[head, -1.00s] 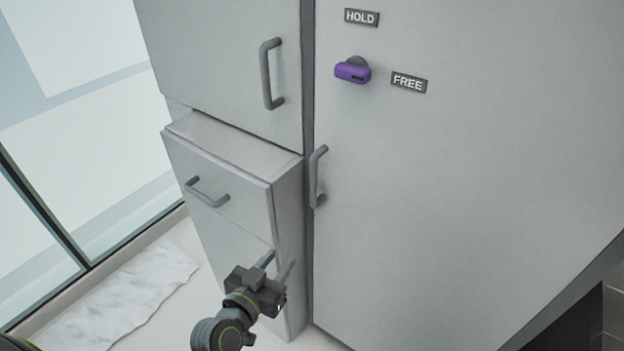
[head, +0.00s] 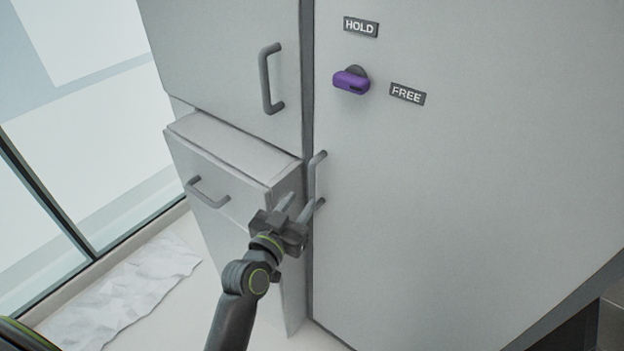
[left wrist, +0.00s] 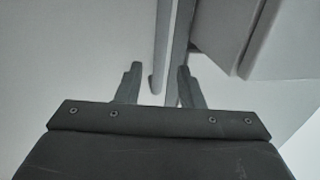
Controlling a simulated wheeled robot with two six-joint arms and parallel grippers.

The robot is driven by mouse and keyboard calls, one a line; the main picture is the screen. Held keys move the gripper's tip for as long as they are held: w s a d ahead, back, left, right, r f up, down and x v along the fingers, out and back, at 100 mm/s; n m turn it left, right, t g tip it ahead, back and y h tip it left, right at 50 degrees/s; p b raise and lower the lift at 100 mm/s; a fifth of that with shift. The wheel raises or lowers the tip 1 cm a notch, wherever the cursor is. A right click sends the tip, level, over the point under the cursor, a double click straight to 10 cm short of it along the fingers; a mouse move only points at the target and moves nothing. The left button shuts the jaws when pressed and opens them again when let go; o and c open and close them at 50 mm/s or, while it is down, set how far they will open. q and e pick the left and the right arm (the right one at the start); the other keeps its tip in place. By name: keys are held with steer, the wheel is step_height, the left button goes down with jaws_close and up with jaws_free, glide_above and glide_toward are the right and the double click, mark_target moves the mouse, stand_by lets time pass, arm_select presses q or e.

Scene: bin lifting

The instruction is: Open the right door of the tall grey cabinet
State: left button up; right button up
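The right door (head: 460,170) of the tall grey cabinet fills the right of the head view and looks closed. Its vertical bar handle (head: 313,172) is near the door's left edge. My left gripper (head: 299,206) is open and empty at the handle's lower end. In the left wrist view the fingers (left wrist: 158,85) are apart and the handle (left wrist: 162,45) appears between them. I cannot tell whether they touch it. A purple knob (head: 350,82) sits on the door between the HOLD label (head: 361,27) and the FREE label (head: 407,94). My right gripper is not in view.
The left door (head: 215,60) with its own handle (head: 268,80) is beside it. Below, a drawer-like box front (head: 215,185) sticks out close to my left gripper. A crumpled white sheet (head: 125,290) lies on the floor by the window (head: 70,120).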

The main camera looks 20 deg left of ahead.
mark_target(311, 188)
arm_select(q)
steer(key=shift+w+d+p, duration=0.2)
steer(key=shift+w+p, duration=0.1)
steer(key=shift+w, duration=0.85)
steer(key=shift+w+d+p, duration=0.15)
steer(key=shift+w+p, duration=0.15)
steer(key=shift+w, duration=0.9)
steer(key=shift+w+d+p, duration=0.2)
steer(key=shift+w+p, duration=0.1)
steer(key=shift+w, duration=0.85)
steer(key=shift+c, duration=0.2)
jaws_close()
